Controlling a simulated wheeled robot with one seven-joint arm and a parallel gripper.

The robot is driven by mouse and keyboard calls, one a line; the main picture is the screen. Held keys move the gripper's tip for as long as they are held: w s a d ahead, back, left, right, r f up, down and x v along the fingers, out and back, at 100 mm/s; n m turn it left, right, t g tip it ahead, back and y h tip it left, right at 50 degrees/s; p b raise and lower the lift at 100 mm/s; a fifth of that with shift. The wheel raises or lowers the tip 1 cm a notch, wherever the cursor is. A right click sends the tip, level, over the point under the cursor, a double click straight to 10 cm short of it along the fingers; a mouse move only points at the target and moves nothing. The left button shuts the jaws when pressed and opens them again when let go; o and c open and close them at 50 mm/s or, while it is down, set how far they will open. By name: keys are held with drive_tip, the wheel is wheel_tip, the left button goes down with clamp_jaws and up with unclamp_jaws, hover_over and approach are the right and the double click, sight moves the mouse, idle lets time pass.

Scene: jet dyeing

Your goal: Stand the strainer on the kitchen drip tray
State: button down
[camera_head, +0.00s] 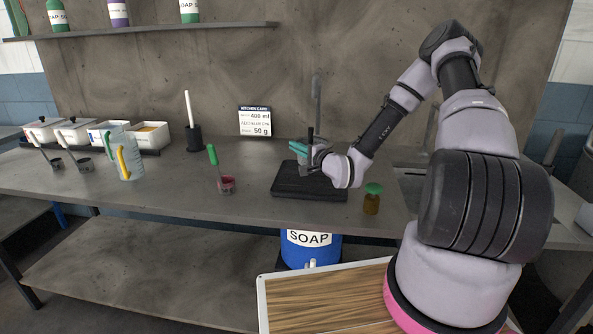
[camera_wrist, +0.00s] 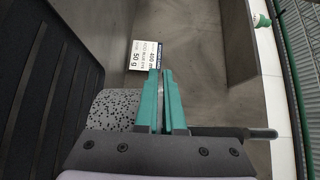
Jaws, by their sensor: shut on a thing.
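The strainer shows in the wrist view as a grey, perforated cup (camera_wrist: 110,108) with a dark handle (camera_wrist: 235,132). My gripper (camera_wrist: 160,85), with teal fingers, is shut on it between cup and handle. In the head view my gripper (camera_head: 299,148) is over the back part of the black ribbed drip tray (camera_head: 325,190). The strainer's dark handle (camera_head: 310,138) points up, so it looks about upright. Its cup is largely hidden by my gripper there. I cannot tell whether its base touches the tray. The tray's ribs also show in the wrist view (camera_wrist: 40,80).
An amber jar with a green lid (camera_head: 371,203) stands right of the tray. A green-handled scoop (camera_head: 226,186) stands left of it. A kitchen card (camera_head: 255,121) is behind. A jug (camera_head: 125,157) and white containers (camera_head: 150,137) are farther left. The counter's front left is clear.

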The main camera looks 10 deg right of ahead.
drive_tip(key=shift+f, duration=3.15)
drive_tip(key=shift+f, duration=0.1)
drive_tip(key=c, duration=1)
unclamp_jaws()
drive_tip(key=shift+f, duration=0.1)
